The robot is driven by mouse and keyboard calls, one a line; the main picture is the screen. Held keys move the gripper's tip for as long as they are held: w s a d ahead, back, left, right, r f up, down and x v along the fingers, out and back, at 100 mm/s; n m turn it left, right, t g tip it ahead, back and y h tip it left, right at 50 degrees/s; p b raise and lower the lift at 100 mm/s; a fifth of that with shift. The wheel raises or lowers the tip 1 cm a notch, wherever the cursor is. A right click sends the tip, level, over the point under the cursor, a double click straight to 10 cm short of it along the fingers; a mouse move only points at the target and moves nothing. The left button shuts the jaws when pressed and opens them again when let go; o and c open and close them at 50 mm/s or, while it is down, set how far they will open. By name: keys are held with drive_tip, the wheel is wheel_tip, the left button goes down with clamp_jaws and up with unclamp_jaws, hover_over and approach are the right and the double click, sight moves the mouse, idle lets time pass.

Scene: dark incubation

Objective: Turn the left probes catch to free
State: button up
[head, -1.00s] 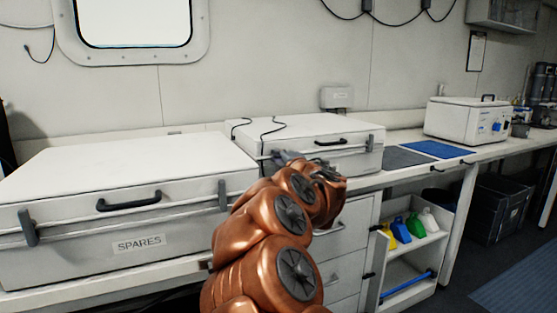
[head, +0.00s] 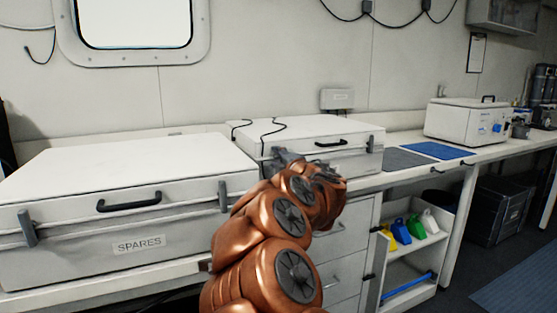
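The second white chest (head: 330,128), behind and right of the spares chest, has a black handle (head: 330,143) and a grey right catch (head: 369,142) standing upright. Its front label is mostly hidden behind my arm, so I cannot read it. Its left catch cannot be made out; my gripper (head: 282,156) is in front of the left part of that chest's front. The gripper is small, dark and partly covered by my copper arm. I cannot tell whether its fingers are open, or whether they touch the catch.
The chest labelled SPARES (head: 138,244) stands at the left, with two grey catches and a black handle. Two dark cables lie over the second chest's lid. Right of it are a grey mat (head: 402,158), a blue mat (head: 438,149) and a white box (head: 466,120). Drawers are below.

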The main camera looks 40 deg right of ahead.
drive_tip(key=shift+s, duration=0.1)
drive_tip(key=v, duration=1.1)
drive_tip(key=shift+s+a, duration=0.2)
drive_tip(key=shift+s, duration=0.15)
